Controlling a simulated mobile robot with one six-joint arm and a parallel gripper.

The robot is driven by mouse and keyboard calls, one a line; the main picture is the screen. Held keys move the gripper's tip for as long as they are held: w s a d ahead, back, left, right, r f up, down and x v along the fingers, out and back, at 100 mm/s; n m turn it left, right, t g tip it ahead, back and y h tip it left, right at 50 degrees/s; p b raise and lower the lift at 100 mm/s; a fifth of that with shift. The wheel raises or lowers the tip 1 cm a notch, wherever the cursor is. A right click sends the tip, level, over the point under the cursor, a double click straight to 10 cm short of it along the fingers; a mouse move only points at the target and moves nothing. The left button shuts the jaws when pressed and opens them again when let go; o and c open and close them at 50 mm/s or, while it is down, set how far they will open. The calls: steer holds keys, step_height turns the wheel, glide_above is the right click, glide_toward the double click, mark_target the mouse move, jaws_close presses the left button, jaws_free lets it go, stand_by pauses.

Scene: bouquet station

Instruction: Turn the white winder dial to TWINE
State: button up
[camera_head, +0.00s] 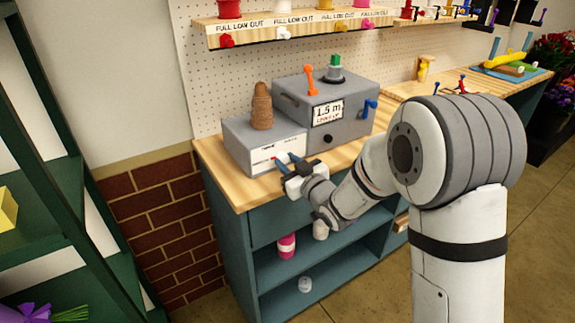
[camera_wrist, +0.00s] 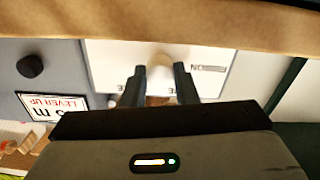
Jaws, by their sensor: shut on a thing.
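The winder is a grey box (camera_head: 240,150) with a white front panel (camera_head: 262,161), at the left end of the wooden bench. In the wrist view the white panel (camera_wrist: 105,62) shows behind my fingers, with a small white dial (camera_wrist: 160,66) between them. My gripper (camera_head: 288,161) is at the panel's right part and is shut on the dial; the wrist view shows its two dark fingers (camera_wrist: 158,78) on either side. Printed words on the panel are partly hidden by the fingers, and the dial's pointing direction cannot be told. A brown twine cone (camera_head: 262,106) stands on top.
A larger grey box (camera_head: 325,95) with a "1.5 m" display (camera_head: 327,112), an orange lever (camera_head: 309,78) and a blue knob (camera_head: 370,107) stands right beside the winder. A shelf (camera_head: 300,22) with labelled spools runs above. Bare bench (camera_head: 222,180) shows at left.

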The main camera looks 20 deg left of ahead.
steer(key=m+b, duration=0.2)
steer(key=m, duration=0.3)
steer(key=shift+b, duration=0.3)
steer(key=m, duration=0.5)
steer(key=shift+m+b, duration=0.3)
steer(key=shift+b, duration=0.05)
steer(key=shift+r, duration=0.1)
steer(key=o, duration=1)
steer(key=v, duration=0.7)
steer(key=shift+s+d, duration=0.2)
steer(key=shift+d, duration=0.1)
